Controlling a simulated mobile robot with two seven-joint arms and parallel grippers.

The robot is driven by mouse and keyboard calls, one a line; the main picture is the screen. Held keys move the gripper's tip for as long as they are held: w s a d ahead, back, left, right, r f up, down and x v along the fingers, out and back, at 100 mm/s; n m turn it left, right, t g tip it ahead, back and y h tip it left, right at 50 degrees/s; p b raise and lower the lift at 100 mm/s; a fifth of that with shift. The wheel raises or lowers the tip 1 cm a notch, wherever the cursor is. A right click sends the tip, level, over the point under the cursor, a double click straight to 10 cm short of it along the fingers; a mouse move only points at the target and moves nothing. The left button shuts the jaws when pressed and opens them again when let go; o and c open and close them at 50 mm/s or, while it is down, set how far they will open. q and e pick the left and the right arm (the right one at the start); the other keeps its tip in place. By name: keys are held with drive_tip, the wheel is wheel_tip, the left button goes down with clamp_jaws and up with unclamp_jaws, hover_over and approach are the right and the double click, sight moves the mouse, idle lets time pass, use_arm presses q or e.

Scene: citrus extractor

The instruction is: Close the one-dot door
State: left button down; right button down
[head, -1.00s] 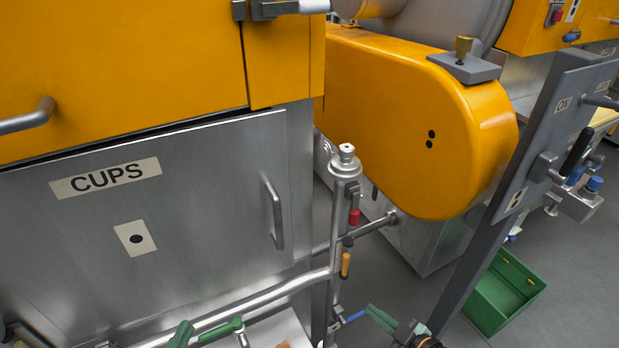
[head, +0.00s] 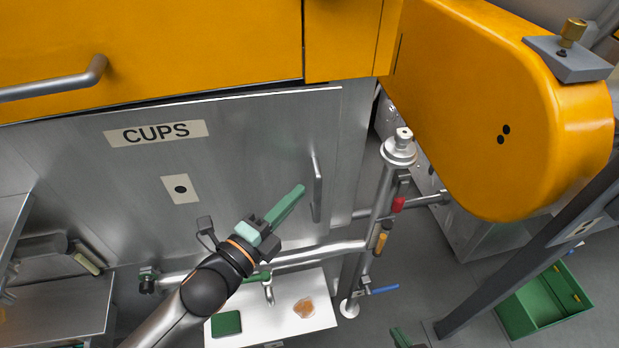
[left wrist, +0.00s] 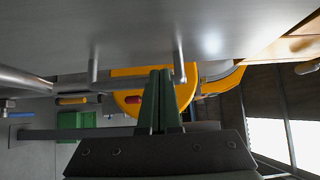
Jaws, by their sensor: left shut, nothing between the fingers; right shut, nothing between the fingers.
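The one-dot door (head: 245,150) is the grey metal panel marked CUPS, with a single black dot on a plate (head: 181,189). Its upright bar handle (head: 317,188) is near its right edge. A thin dark gap shows above its top edge; I cannot tell whether it is fully shut. My left gripper (head: 298,192) is in front of the door, just left of the handle in the picture, shut and empty. In the left wrist view its green fingers (left wrist: 160,100) lie beside the handle (left wrist: 180,65); contact is unclear. My right gripper (head: 398,336) shows only its green tip at the bottom edge.
Right of the door stand a vertical pipe (head: 375,225) with valves and a yellow housing (head: 500,100) with two dots. A white tray (head: 285,325) lies below. A green crate (head: 545,300) is on the floor at right.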

sight(305, 171)
use_arm(q)
drive_tip(key=shift+x, duration=2.4)
drive_tip(key=w, duration=0.2)
drive_tip(key=w+y, duration=0.1)
drive_tip(key=shift+w+a+n+t, duration=0.15)
drive_tip(key=shift+a+n+t, duration=0.15)
drive_tip(key=shift+a+n, duration=0.1)
drive_tip(key=shift+s+a, duration=0.1)
drive_tip(key=shift+s, duration=0.15)
